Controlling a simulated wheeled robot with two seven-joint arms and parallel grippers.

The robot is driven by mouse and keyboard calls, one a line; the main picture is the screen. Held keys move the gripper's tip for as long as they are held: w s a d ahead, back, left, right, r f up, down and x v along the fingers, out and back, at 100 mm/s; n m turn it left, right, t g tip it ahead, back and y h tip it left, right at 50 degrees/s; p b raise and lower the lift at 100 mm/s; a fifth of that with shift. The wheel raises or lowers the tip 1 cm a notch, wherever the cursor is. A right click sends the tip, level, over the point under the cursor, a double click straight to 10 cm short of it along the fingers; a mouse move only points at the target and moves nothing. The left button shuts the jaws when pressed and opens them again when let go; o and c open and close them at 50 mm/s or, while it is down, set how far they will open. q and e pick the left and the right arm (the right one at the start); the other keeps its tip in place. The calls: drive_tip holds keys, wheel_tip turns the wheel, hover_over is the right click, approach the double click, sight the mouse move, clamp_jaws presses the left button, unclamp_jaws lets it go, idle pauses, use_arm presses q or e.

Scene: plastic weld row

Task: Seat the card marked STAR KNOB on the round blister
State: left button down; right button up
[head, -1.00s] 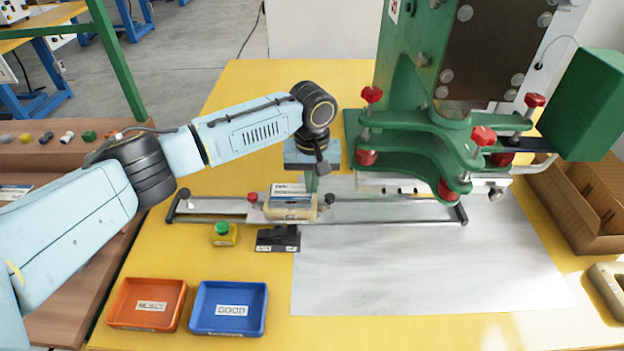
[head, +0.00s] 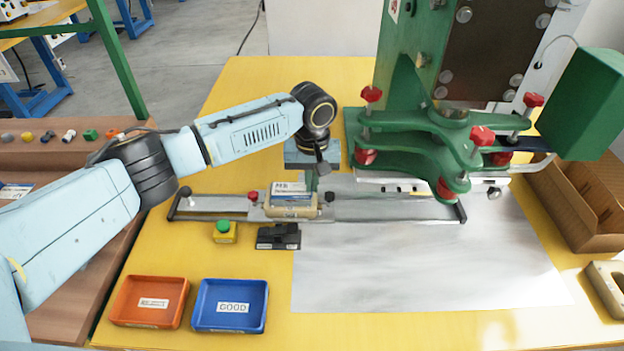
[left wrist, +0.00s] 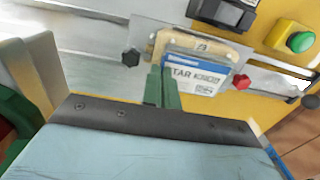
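The card marked STAR KNOB (head: 290,192) is white with a blue band and lies over the tan holder (head: 291,212) on the metal rail fixture. In the left wrist view the card (left wrist: 205,77) shows "TAR KNOB", its first letter hidden by a finger, with the tan holder (left wrist: 205,42) around its far edge. My left gripper (head: 313,183) is over the card's right edge. Its green fingers (left wrist: 163,72) are close together and look shut on that edge. The round blister is hidden under the card; I cannot tell whether the card lies fully flat. My right gripper is out of view.
The green press (head: 430,130) with red knobs stands close on the right. A black block (head: 278,237) and a green button box (head: 223,232) sit in front of the rail. An orange tray (head: 148,302) and a blue GOOD tray (head: 230,306) lie front left.

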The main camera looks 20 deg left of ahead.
use_arm(q)
drive_tip(key=shift+f, duration=0.55)
drive_tip(key=c, duration=1.6)
unclamp_jaws()
drive_tip(key=c, duration=0.4)
drive_tip(key=shift+c, duration=0.2)
drive_tip(key=shift+r+p, duration=0.1)
drive_tip(key=shift+p, duration=0.25)
wheel_tip(320, 180, up, 7)
drive_tip(key=p, duration=0.9)
